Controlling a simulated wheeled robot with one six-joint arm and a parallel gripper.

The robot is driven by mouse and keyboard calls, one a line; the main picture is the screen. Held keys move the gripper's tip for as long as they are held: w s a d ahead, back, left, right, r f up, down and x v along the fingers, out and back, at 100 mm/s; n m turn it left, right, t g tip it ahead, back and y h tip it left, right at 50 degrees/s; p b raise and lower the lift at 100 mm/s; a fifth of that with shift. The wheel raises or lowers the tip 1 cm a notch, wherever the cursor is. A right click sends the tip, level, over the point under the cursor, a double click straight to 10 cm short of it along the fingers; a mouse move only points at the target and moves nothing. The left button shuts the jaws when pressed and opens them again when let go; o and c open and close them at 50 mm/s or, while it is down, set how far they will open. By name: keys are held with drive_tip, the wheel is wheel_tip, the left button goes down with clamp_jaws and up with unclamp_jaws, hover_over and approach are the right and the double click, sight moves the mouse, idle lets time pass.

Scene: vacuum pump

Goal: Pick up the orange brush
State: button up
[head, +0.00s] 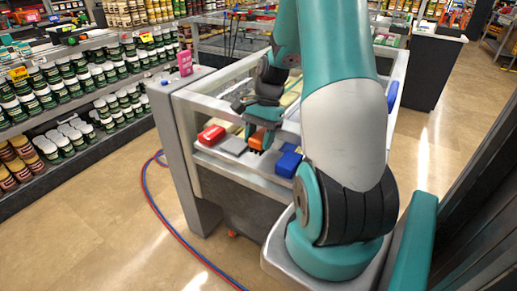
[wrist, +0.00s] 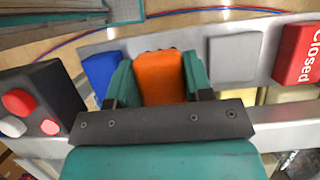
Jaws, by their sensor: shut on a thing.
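The orange brush (head: 257,139) with dark bristles is between the fingers of my gripper (head: 263,124), at the counter's front ledge. In the wrist view the orange brush (wrist: 160,77) fills the space between the two teal fingers of my gripper (wrist: 158,75). The gripper is shut on it. In the head view the bristles point down close to the ledge; I cannot tell whether they touch it. The gripper hides part of the brush.
A dark box with red and white buttons (wrist: 38,107) is at left in the wrist view. Hoses (head: 165,225) run along the floor.

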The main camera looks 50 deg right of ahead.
sight(259, 136)
wheel_tip(259, 136, up, 16)
drive_tip(key=p, duration=0.1)
